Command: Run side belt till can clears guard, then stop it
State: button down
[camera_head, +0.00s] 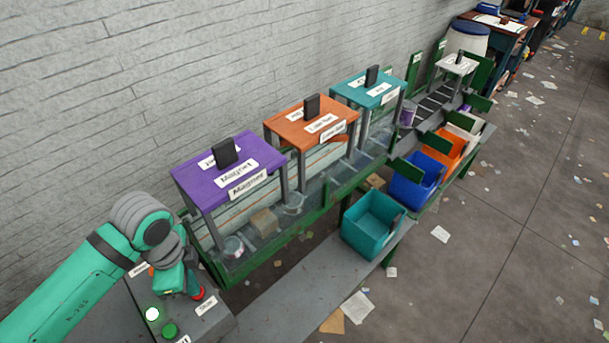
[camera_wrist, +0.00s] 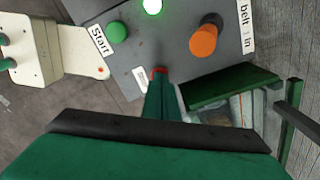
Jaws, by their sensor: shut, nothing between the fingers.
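My gripper (camera_head: 190,288) is shut and empty over a control panel (camera_head: 130,312). In the wrist view its dark green fingers (camera_wrist: 160,78) point at a red button, mostly hidden behind the tips; I cannot tell whether they touch. The red button (camera_head: 198,294) also shows in the head view. A green button (camera_wrist: 117,32) labelled Start stands left of the fingers, near a lit green lamp (camera_wrist: 152,6). An orange knob (camera_wrist: 204,40) stands by a "belt in" label. A purple can (camera_head: 407,114) sits on the line beyond the teal guard (camera_head: 360,90). Silver cans (camera_head: 233,246) sit nearer.
A purple guard (camera_head: 220,180) and an orange guard (camera_head: 310,125) stand over the belt (camera_head: 262,248). A teal bin (camera_head: 372,226), a blue bin (camera_head: 414,186) and an orange bin (camera_head: 440,155) stand along its right side. The brick wall is on the left. Open floor with scattered paper lies right.

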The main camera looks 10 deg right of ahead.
jog(key=shift+f, duration=0.45)
jog(key=shift+r, duration=1.55)
jog(key=shift+r, duration=2.5)
